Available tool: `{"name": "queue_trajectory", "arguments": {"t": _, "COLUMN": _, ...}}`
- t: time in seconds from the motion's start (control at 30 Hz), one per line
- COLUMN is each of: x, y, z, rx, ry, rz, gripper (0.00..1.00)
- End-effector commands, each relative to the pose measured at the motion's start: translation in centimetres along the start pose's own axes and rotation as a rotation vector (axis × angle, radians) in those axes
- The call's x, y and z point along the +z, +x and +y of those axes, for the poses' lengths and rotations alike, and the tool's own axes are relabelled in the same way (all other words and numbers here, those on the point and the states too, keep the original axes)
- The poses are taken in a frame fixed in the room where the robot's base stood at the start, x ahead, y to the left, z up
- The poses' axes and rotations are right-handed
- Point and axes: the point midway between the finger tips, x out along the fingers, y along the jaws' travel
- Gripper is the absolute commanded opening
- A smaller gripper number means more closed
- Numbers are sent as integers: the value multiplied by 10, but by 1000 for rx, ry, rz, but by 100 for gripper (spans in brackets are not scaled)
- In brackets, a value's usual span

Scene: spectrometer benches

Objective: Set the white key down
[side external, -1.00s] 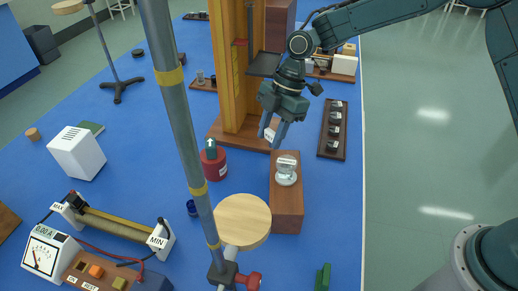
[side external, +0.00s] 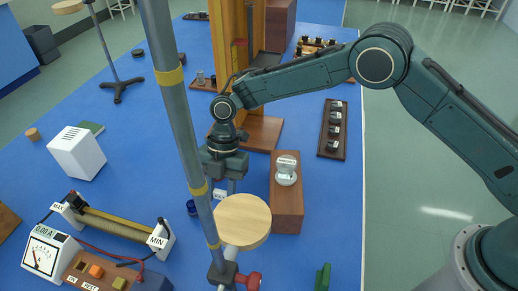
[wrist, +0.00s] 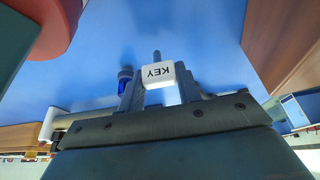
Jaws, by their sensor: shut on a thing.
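The white key (wrist: 157,75) is a small white block with the word KEY on it and a short grey stem. My gripper (wrist: 158,88) is shut on it, one finger on each side. The lettering appears upside down in the wrist view. In the side external view, my gripper (side external: 221,187) points down over the blue bench, and the key (side external: 220,195) shows as a small white patch low between the fingers, partly hidden. I cannot tell whether it touches the bench.
A small blue jar (side external: 192,208) stands close on the left. A metal pole and a round wooden disc (side external: 243,221) are in front. A wooden block (side external: 287,208) with a glass piece stands right. A red object (wrist: 75,22) is near in the wrist view. The slide-wire resistor (side external: 115,222) lies farther left.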

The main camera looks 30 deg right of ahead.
Motion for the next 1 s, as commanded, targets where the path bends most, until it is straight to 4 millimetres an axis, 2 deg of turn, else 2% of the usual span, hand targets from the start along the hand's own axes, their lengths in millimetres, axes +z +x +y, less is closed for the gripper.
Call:
{"name": "queue_trajectory", "arguments": {"t": 0.27, "x": -19, "y": 8, "z": 0, "rx": -2, "ry": -1, "rz": 1, "gripper": 12}}
{"name": "queue_trajectory", "arguments": {"t": 0.8, "x": -108, "y": 44, "z": 0, "rx": -1, "ry": 0, "rz": 0, "gripper": 12}}
{"name": "queue_trajectory", "arguments": {"t": 1.0, "x": -123, "y": 51, "z": 0, "rx": 1, "ry": 2, "rz": 0, "gripper": 12}}
